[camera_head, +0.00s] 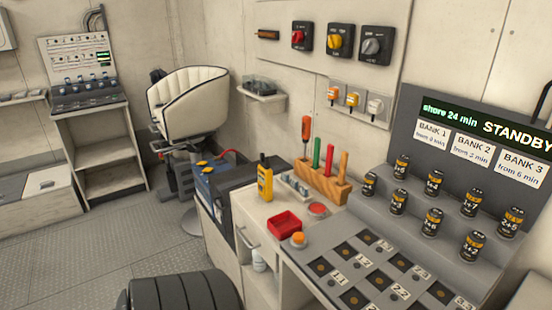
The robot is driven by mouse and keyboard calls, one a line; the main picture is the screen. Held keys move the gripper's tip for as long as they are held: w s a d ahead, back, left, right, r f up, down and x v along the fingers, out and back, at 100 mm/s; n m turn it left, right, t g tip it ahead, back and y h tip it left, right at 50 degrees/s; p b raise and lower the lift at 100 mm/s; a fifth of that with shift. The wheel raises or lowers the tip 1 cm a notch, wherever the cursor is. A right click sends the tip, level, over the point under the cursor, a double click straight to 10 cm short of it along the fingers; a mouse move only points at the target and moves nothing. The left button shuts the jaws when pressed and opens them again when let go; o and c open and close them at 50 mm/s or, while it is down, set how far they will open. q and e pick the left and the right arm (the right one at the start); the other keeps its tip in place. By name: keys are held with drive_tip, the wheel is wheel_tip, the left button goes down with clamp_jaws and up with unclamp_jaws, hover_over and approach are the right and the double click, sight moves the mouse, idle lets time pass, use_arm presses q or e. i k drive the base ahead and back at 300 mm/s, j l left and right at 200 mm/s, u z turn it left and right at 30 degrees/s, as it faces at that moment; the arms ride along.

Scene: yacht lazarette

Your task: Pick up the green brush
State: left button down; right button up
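A green handle (316,153), likely the green brush, stands upright in a wooden block (322,184) on the light counter. Its lower end is hidden in the block, so I cannot see any bristles. In the same block, an orange-red handle stands to its left, and a red handle (329,158) and a wooden handle (343,164) stand to its right. Neither of my grippers is in view.
A yellow handheld device (265,178), a red tray (284,224) and an orange button (298,239) are on the counter in front of the block. Several dark canisters stand on the stepped panel at right. A white chair (188,103) is at back left, with open floor before it.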

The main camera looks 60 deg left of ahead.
sight(317, 140)
drive_tip(key=u, duration=1.75)
drive_tip(key=z, duration=0.2)
drive_tip(key=i+j+z, duration=0.15)
drive_tip(key=j+z, duration=0.75)
drive_tip(key=i+l, duration=0.05)
